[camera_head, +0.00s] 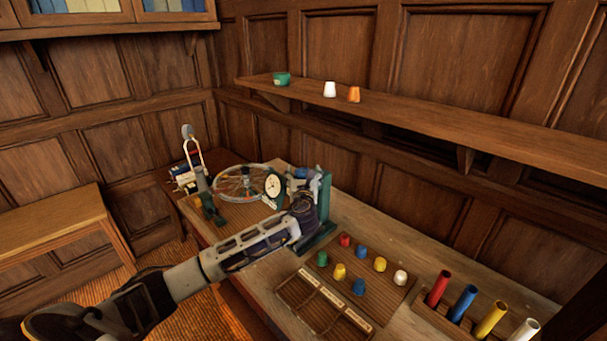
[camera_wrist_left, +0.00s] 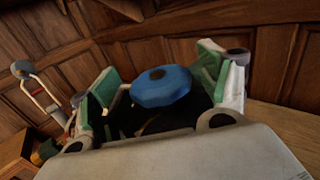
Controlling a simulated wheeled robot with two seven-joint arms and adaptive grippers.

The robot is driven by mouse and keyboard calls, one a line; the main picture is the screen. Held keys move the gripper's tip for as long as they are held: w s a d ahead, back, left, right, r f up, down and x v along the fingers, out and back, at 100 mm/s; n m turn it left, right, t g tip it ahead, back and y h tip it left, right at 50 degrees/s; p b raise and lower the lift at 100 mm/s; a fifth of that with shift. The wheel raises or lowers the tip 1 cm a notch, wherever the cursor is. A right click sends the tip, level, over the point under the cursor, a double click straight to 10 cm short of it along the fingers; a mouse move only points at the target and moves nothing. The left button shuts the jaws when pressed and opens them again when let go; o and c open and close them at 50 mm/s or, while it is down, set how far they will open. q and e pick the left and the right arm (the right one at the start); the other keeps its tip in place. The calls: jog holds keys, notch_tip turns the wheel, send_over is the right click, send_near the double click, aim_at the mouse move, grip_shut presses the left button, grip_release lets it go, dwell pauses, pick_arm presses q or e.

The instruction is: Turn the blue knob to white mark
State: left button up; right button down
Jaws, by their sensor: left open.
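The blue knob (camera_wrist_left: 162,86) shows in the left wrist view as a blue, many-sided disc. It lies between the two green-padded fingers of my left gripper (camera_wrist_left: 161,74). The fingers stand apart, with a visible gap on each side of the knob. In the head view my left gripper (camera_head: 308,180) is at the top of a green stand (camera_head: 324,205) on the workbench and largely hides the knob there. I cannot make out the white mark in either view. My right gripper is not in view.
A white-faced dial (camera_head: 273,186) and a spoked wheel (camera_head: 240,183) stand left of the gripper. A board with coloured pegs (camera_head: 345,293) and a rack of coloured tubes (camera_head: 450,325) lie to the right. A wall shelf (camera_head: 420,108) runs behind.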

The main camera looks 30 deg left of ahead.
pick_arm(q)
jog(key=v, duration=1.1)
jog(key=shift+s, duration=0.25)
jog(key=shift+d+f, duration=0.1)
jog(key=shift+d, duration=0.05)
dwell(0.4)
